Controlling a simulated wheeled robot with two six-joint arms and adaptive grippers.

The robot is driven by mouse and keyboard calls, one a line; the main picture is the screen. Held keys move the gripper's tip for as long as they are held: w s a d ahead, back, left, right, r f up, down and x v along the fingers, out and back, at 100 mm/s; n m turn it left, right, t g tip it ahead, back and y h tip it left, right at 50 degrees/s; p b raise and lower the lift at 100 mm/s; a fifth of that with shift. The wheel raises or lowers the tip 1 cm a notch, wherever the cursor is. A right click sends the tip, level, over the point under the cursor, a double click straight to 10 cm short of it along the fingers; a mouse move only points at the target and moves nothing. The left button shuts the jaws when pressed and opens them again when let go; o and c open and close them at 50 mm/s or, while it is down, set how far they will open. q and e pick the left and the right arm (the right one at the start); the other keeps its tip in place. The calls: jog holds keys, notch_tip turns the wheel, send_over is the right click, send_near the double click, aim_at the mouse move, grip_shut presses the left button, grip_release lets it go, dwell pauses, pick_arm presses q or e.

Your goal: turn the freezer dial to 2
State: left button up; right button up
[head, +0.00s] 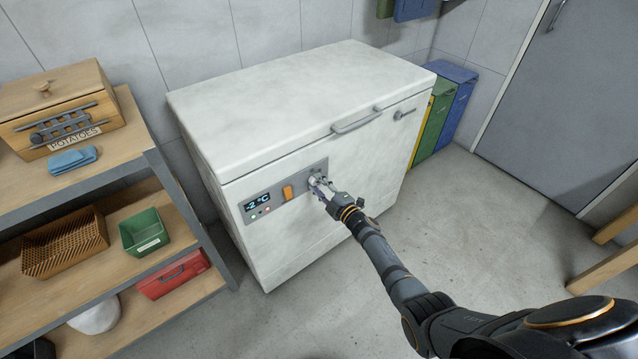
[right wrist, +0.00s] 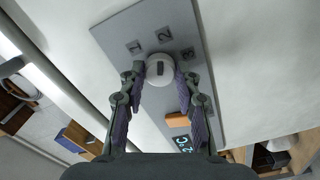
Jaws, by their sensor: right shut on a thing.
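The white chest freezer (head: 300,110) stands against the tiled wall, its lid shut. Its grey control panel (head: 270,196) is on the front. In the right wrist view, the round white dial (right wrist: 160,68) sits on the panel (right wrist: 120,25) with labels 1 (right wrist: 134,46), 2 (right wrist: 164,34) and 3 (right wrist: 188,54) around it. The dark mark on the dial points roughly toward 2. My right gripper (head: 319,184) is shut on the dial, one finger on each side, as the right wrist view (right wrist: 159,76) shows. My left gripper is not in view.
An orange switch (head: 288,192) and a display (head: 257,202) reading -2 °C are beside the dial. Shelves with a potato box (head: 60,110) and baskets stand at left. Blue and green bins (head: 440,115) stand right of the freezer. The floor in front is clear.

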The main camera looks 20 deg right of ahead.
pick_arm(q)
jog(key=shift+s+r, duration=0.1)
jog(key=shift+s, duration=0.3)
pick_arm(e)
jog(key=shift+m, duration=0.5)
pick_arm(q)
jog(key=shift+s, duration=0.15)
pick_arm(e)
jog(key=shift+f, duration=0.1)
jog(key=o, duration=1.1)
jog(key=shift+o, duration=0.2)
jog(key=shift+s+d, duration=0.15)
jog(key=shift+s, duration=0.15)
jog(key=v, duration=1.1)
jog(key=shift+s, duration=0.2)
